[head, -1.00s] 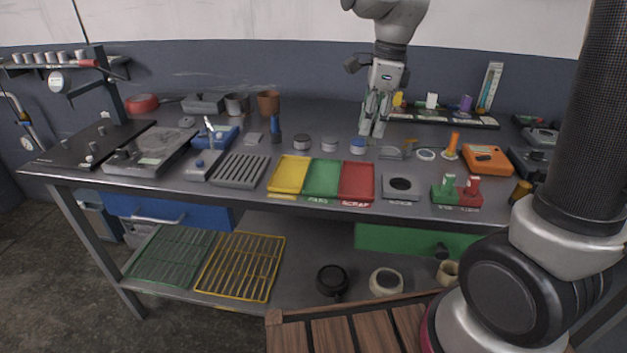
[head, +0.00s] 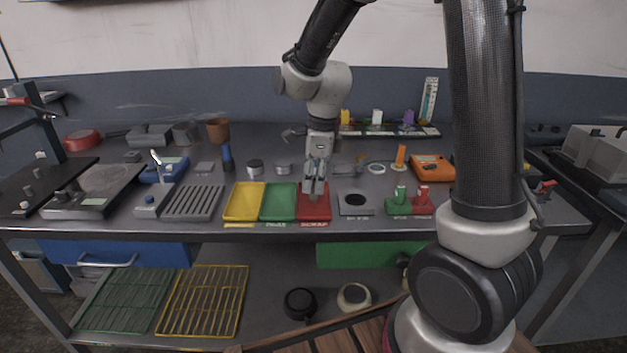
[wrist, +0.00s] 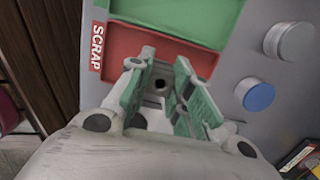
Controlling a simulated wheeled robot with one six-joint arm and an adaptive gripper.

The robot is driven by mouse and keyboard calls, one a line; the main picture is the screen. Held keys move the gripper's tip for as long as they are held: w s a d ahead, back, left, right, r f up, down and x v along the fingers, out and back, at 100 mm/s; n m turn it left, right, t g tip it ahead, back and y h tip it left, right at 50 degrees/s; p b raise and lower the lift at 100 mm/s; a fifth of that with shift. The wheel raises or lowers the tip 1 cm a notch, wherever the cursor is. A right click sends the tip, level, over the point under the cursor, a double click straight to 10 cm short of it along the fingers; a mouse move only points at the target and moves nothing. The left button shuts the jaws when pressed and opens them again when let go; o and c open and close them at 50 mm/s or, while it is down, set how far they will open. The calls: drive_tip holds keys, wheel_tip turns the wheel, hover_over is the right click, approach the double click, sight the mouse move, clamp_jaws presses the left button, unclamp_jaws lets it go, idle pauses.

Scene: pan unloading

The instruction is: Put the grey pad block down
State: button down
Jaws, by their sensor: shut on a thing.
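My gripper (head: 314,188) points down over the red SCRAP tray (head: 326,213) on the workbench. In the wrist view my gripper (wrist: 162,68) has its green-lined fingers a little apart, closed on a small grey piece (wrist: 159,78), which I take as the grey pad block. The fingers hide much of the piece. The red tray (wrist: 120,45) lies right beneath the fingertips. I cannot tell whether the block touches the tray floor.
The green tray (head: 279,203) and yellow tray (head: 244,203) adjoin on the left. A grey plate with a dark hole (head: 356,208) lies right of the red tray, then a green and red fixture (head: 409,206). Small tins (head: 255,167) stand behind the trays.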

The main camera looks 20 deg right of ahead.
drive_tip(key=shift+f, duration=0.1)
drive_tip(key=c, duration=1.2)
unclamp_jaws()
wheel_tip(320, 180, up, 12)
drive_tip(key=d, duration=0.2)
drive_tip(key=s+d+r+n+t, duration=0.2)
drive_tip(key=s+d+n, duration=0.4)
drive_tip(key=s+n, duration=0.4)
drive_tip(key=s+d+r+n+t+h, duration=0.1)
drive_tip(key=s+d+n+t, duration=0.1)
drive_tip(key=s+d+n, duration=0.4)
drive_tip(key=shift+s+d+r+n, duration=0.2)
drive_tip(key=shift+s+r+n, duration=0.15)
drive_tip(key=shift+s+n, duration=2.2)
drive_tip(key=shift+w+n, duration=0.25)
